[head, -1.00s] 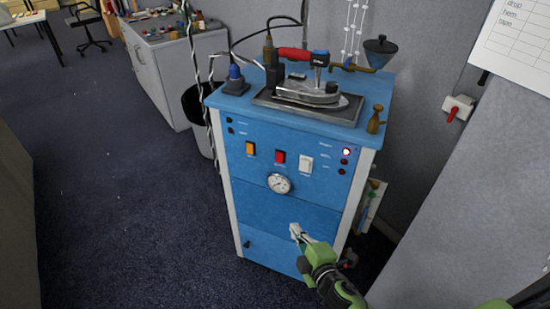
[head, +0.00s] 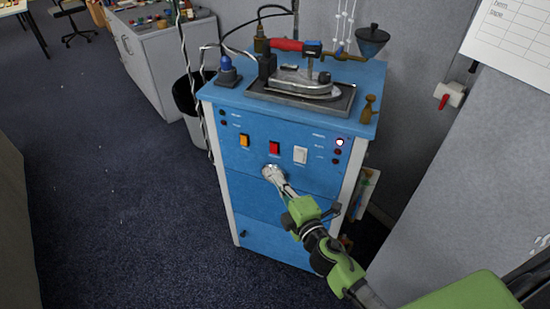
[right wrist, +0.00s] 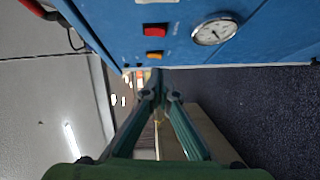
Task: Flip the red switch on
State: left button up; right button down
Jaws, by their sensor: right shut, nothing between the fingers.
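The red switch (head: 274,148) is on the front panel of a blue cabinet (head: 262,205), between an orange switch (head: 244,140) and a white switch (head: 300,155). In the right wrist view the red switch (right wrist: 155,30) shows near the top, beside the orange switch (right wrist: 154,55). My right gripper (head: 270,173) is shut and empty, just below the red switch in the head view, in front of the gauge's place. Its fingers (right wrist: 160,95) also show in the wrist view, apart from the red switch in the picture. I cannot tell whether they touch the panel. My left gripper is out of view.
An iron (head: 305,82) rests on a tray on the cabinet top. A round gauge (right wrist: 213,32) sits near the switches. A wall switch with a red handle (head: 446,97) is at the right. Dark carpet (head: 120,200) lies clear at the left.

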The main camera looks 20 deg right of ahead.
send_near(271, 152)
jog(key=w+a, duration=0.3)
jog(key=w+d, duration=0.2)
jog(key=w, duration=0.1)
jog(key=shift+d+f, duration=0.1)
jog(key=shift+f, duration=0.1)
jog(key=shift+f+b, duration=0.2)
jog(key=shift+b, duration=0.1)
jog(key=b, duration=0.2)
jog(key=shift+w+d+f+t+b, duration=0.2)
jog(key=shift+f+t+b, duration=0.1)
jog(key=shift+b, duration=0.05)
jog(key=shift+r+p, duration=0.4)
jog(key=shift+p, duration=0.15)
jog(key=shift+f, duration=0.1)
